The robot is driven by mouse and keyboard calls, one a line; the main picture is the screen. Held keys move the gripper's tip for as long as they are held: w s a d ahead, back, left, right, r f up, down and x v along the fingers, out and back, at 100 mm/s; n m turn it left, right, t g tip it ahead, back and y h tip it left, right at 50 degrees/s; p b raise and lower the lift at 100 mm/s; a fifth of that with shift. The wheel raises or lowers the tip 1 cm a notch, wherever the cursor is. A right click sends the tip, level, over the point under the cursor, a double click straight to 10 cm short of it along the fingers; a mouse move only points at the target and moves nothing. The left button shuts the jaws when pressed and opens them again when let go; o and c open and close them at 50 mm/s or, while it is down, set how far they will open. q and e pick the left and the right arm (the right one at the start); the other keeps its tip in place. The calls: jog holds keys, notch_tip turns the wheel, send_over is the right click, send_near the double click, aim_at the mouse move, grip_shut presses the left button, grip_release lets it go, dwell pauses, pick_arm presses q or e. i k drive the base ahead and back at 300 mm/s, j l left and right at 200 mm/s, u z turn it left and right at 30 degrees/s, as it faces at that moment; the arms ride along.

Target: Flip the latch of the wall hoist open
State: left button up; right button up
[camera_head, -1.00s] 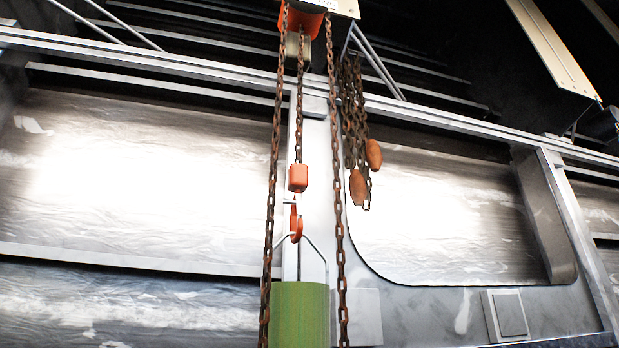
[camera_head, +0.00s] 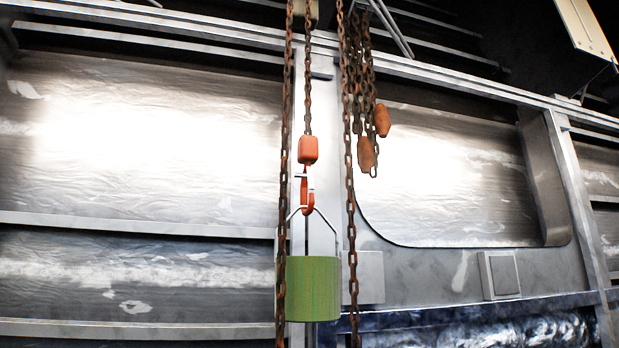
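The wall hoist's orange hook (camera_head: 307,190) hangs below an orange block (camera_head: 308,149) on a rusty chain (camera_head: 308,85), in the middle of the head view. A small light-coloured bar beside the hook's throat looks like the latch (camera_head: 301,176); whether it is open or shut is too small to tell. A green cylinder (camera_head: 313,290) hangs upright below, its wire bail (camera_head: 327,222) reaching up to the hook. Neither of my grippers is in view.
Two long rusty chains (camera_head: 284,180) (camera_head: 350,200) hang on either side of the hook and load. More chain with orange weights (camera_head: 366,153) hangs to the right. Behind is a metal wall with a raised frame and a small square plate (camera_head: 500,275).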

aim_at(308, 175)
jog(key=i+j, duration=0.15)
jog(key=j, duration=0.2)
jog(key=i+j+z, duration=0.1)
jog(key=j, duration=0.3)
jog(key=i+j, duration=0.25)
jog(key=j, duration=0.15)
jog(key=i+j+z, duration=0.1)
jog(key=j, duration=0.25)
jog(key=i+j, duration=0.2)
jog(key=j, duration=0.2)
jog(key=z, duration=0.05)
